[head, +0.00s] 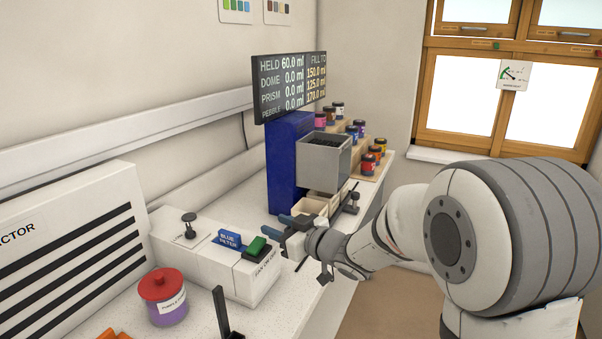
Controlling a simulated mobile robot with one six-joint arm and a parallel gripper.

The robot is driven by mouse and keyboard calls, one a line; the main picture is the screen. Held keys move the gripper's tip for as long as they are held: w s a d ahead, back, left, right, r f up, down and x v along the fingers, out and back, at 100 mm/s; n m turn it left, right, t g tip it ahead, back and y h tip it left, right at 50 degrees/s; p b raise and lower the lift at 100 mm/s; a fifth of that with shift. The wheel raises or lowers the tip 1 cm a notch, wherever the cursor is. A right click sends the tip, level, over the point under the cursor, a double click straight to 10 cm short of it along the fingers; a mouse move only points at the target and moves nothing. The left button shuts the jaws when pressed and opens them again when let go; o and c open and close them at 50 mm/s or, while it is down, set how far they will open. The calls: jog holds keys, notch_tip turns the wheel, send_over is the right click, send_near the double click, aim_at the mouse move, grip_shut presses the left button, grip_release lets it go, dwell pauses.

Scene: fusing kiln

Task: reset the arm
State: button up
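My arm reaches in from the right side of the head view, and its wrist is over the front edge of the white bench (205,322). My gripper (290,226) points left, close to the blue filter tag and the green switch. It is small and seen at an angle. I cannot tell whether its fingers are apart or closed, or whether anything is between them.
A white box with a blue filter tag (228,240) and green switch (257,246) stands left of my gripper. Behind are a grey hopper (323,160), blue stand (284,165) and several jars. A red-lidded purple jar (167,310) and black upright (221,313) stand in front. The display reads "HELD 60.0 ml".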

jog(key=s+d+m+h, duration=0.35)
jog(key=d+h, duration=0.25)
jog(key=d, duration=0.4)
jog(key=s+d+m+h, duration=0.2)
jog(key=d+m+h, duration=0.3)
jog(key=d, duration=0.4)
jog(key=s+d+f+g, duration=0.1)
jog(key=s+g, duration=0.1)
jog(key=s, duration=0.5)
jog(key=s+d+f+m+g+h+p, duration=0.1)
jog(key=s+d+f+g, duration=0.1)
jog(key=s, duration=0.5)
jog(key=s+d+f+m+g+h, duration=0.1)
jog(key=s+g, duration=0.2)
jog(key=s, duration=0.5)
jog(key=shift+d+f+g+p, duration=0.2)
jog(key=shift+d+g+p, duration=0.1)
jog(key=shift+g+p, duration=0.1)
jog(key=shift+s+m, duration=0.1)
jog(key=shift+m, duration=0.15)
jog(key=shift+c, duration=0.3)
